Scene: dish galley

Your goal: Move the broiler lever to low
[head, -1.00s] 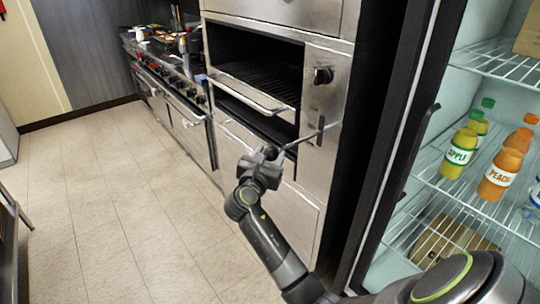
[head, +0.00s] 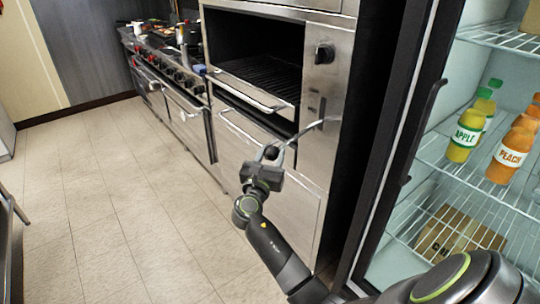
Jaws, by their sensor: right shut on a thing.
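The broiler lever (head: 310,130) is a thin bent metal rod on the right front panel of the steel broiler (head: 334,82). It comes out beside a dark upright slot (head: 314,106) and reaches left to a dark round knob at its end. My right gripper (head: 270,153) is shut on that knob end, in front of the broiler's lower panel. The fingers partly hide the knob. The broiler's grate (head: 262,76) sits in the dark opening, with a bar handle (head: 245,92) across its front. My left gripper is out of view.
A black dial (head: 324,53) sits above the slot. On the right, an open fridge has wire shelves (head: 480,186) with apple (head: 465,136) and peach (head: 510,156) bottles. A range (head: 183,84) stands farther left. The tiled floor (head: 110,200) at left is clear.

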